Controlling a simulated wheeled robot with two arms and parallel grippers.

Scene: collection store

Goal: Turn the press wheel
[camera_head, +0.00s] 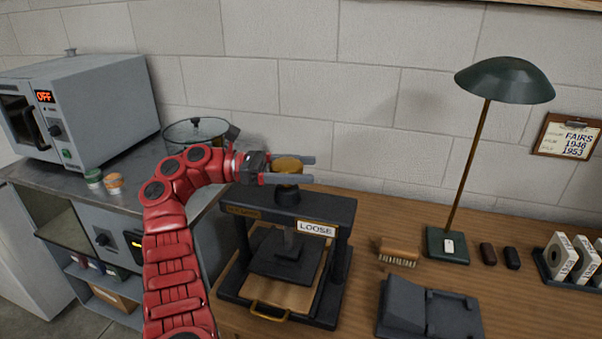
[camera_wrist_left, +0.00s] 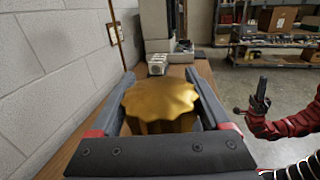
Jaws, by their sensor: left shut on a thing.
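The press wheel (camera_head: 288,164) is a brass-coloured knob with a scalloped rim on top of the black press (camera_head: 335,215). A sign on the press reads LOOSE. My left gripper (camera_head: 292,168) reaches in level from the left and is shut on the wheel, one finger on each side. In the left wrist view the wheel (camera_wrist_left: 160,103) sits between both fingers. Below it, the dark pressing plate stands over a light board. My right gripper (camera_wrist_left: 258,98) shows only in the left wrist view, off to the right; its jaw state is unclear.
A green lamp (camera_head: 447,246), a brush (camera_head: 398,256) and a dark cradle (camera_head: 428,309) stand right of the press on the wooden bench. A grey oven (camera_head: 90,105) reading OFF and a lidded pan (camera_head: 195,131) are on the left. The block wall is close behind.

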